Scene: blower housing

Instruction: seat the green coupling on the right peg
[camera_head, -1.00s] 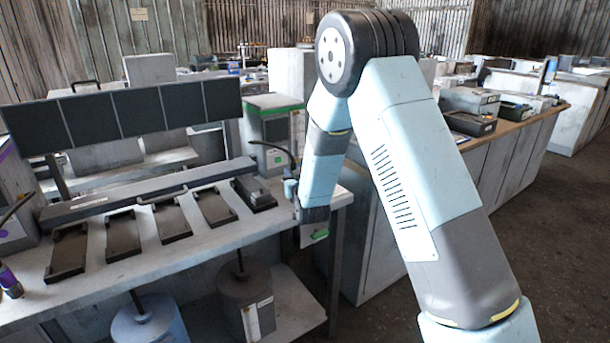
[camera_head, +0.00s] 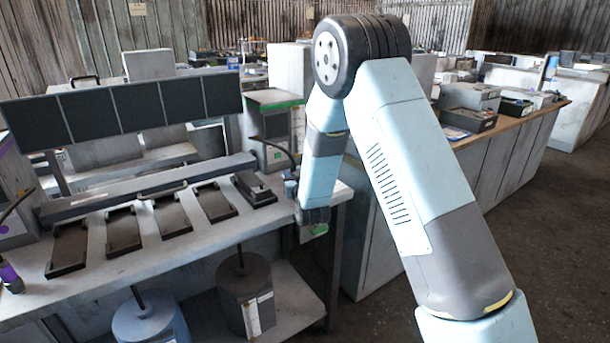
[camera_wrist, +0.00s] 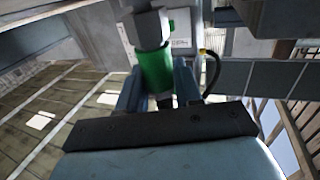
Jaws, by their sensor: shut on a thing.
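The green coupling (camera_wrist: 155,70) is between the two fingers of my gripper (camera_wrist: 157,85) in the wrist view. My gripper is shut on it. A pale grey cylindrical part (camera_wrist: 147,28) lies in line with the coupling at its far end; I cannot tell whether it belongs to the coupling or is something it meets. In the head view my gripper (camera_head: 314,215) is at the right end of the workbench, pointing down. A small green patch (camera_head: 319,229) shows just below it. I cannot make out the right peg for certain in either view.
The workbench (camera_head: 150,262) carries several dark trays (camera_head: 122,232). A row of dark panels (camera_head: 130,107) stands behind them. A grey box with a green top edge (camera_head: 273,125) is close behind my gripper. A dark cable (camera_wrist: 212,70) curves beside the fingers. A long counter stands to the right.

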